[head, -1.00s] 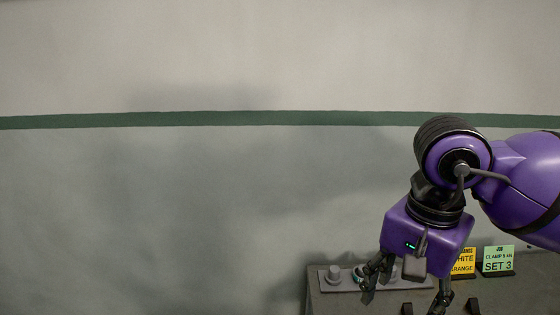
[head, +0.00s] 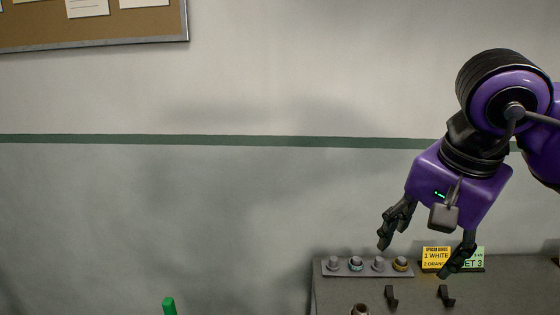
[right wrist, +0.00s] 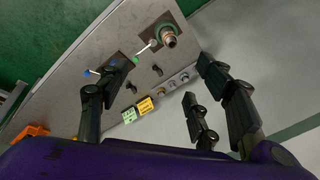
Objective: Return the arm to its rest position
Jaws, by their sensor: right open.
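My right gripper (head: 414,260) is open and empty in the head view, its fingers pointing down in front of the grey bench (head: 330,300). Its fingers partly cover the green sign (head: 474,258). In the right wrist view the open fingers of the right gripper (right wrist: 163,80) frame the bench top from above, with nothing between them. My left gripper is in neither view.
A grey tray (head: 343,273) with several fittings sits on the bench, left of a yellow sign (head: 436,257). Two dark brackets (head: 391,297) stand in front. A green object (head: 169,306) shows at the bottom edge. A pinboard (head: 100,44) hangs on the wall.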

